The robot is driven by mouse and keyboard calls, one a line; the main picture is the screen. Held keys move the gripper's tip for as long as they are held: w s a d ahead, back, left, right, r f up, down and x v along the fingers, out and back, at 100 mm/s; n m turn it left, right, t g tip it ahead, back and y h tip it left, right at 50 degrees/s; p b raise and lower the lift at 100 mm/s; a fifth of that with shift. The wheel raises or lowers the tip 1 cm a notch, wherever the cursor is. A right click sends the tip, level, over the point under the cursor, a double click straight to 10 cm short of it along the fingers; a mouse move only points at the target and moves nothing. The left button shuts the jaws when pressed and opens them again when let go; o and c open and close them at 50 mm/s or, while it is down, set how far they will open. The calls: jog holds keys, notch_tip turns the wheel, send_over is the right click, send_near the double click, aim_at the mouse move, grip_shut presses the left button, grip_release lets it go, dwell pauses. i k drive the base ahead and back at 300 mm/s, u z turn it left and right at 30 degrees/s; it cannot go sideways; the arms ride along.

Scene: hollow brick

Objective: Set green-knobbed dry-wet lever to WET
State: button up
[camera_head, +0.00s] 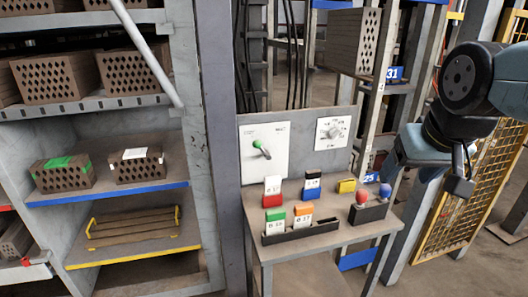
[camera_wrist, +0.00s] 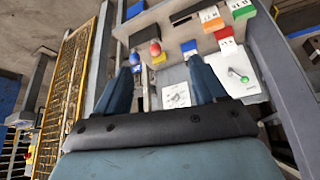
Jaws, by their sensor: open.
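The green-knobbed lever (camera_head: 258,145) is on a white plate (camera_head: 280,140) at the left of the grey upright panel behind the small table. Its knob points up and to the left from its pivot. The plate's lettering is too small to read. In the wrist view, where the table appears upside down, the green knob (camera_wrist: 244,79) shows to the right of my fingers. My gripper (camera_head: 425,172) is at the right of the head view, well to the right of the lever. My gripper (camera_wrist: 161,64) is open and empty, with its fingers wide apart.
A dial (camera_head: 333,131) is right of the lever. A yellow mesh fence (camera_head: 450,215) is at right, brick shelves (camera_head: 110,195) at left.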

aim_at(256, 144)
jog(key=z, duration=0.95)
jog(key=k, duration=1.45)
jog(key=z, duration=0.85)
jog(key=i, duration=0.1)
jog(key=u, duration=2.45)
jog(key=i, duration=1)
jog(key=z, duration=0.1)
